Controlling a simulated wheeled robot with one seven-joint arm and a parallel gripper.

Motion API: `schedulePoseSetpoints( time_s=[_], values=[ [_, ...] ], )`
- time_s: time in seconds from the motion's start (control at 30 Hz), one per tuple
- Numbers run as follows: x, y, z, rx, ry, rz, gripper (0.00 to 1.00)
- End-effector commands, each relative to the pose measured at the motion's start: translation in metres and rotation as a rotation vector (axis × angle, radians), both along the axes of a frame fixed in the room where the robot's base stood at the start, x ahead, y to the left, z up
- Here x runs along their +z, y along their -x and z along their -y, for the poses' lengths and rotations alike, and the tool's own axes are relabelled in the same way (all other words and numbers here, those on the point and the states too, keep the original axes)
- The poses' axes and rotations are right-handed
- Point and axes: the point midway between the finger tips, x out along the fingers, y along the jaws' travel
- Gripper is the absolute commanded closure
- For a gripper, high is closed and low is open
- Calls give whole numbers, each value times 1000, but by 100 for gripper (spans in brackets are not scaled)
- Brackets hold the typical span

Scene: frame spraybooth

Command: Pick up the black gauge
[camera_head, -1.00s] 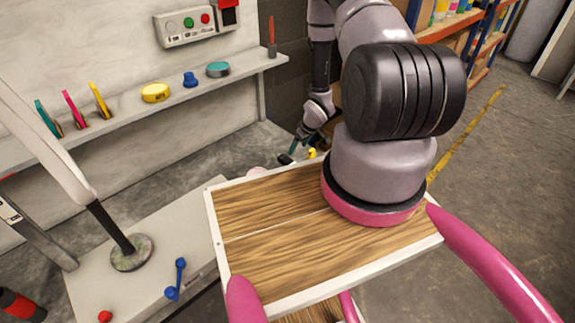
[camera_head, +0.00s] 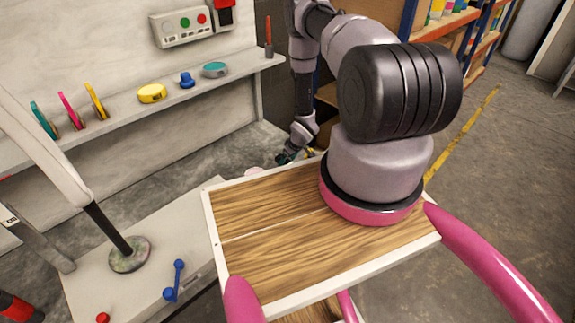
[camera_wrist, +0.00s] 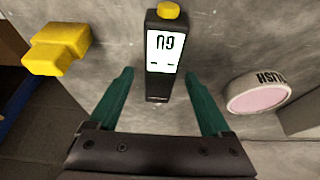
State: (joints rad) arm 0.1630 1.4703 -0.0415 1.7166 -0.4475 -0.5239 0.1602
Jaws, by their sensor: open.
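The black gauge (camera_wrist: 160,85) lies below my gripper in the wrist view. It is a slim black body with a white display and a yellow knob at its far end. My gripper (camera_wrist: 160,90) is open, with one green finger on each side of the gauge's near end and clear gaps between. The gauge's near end points towards the palm. In the head view my gripper (camera_head: 288,155) is low, just beyond the wooden tray's far edge, and I cannot make out the gauge there.
A yellow object (camera_wrist: 57,48) lies left of the gauge. A round white-and-pink item (camera_wrist: 258,93) lies to the right. A shelf (camera_head: 120,118) along the wall holds several small items.

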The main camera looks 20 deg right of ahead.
Motion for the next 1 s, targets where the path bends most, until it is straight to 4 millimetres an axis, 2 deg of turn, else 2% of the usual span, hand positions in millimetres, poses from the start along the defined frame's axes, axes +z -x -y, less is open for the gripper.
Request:
schedulePoseSetpoints(
  time_s=[0.07, 0.17, 0.2, 0.3, 0.67, 0.77, 1.0],
  values=[
    [0, 0, 0, 0, 0, 0, 18],
    [0, 0, 0, 1, 0, 0, 52],
    [0, 0, 0, 1, 0, 1, 67],
    [1, 0, 0, 1, 0, 1, 100],
    [5, -1, 0, 1, 0, 2, 100],
    [14, -1, 0, 1, 0, 2, 100],
    [52, -2, 0, 1, 0, 4, 100]
  ],
)
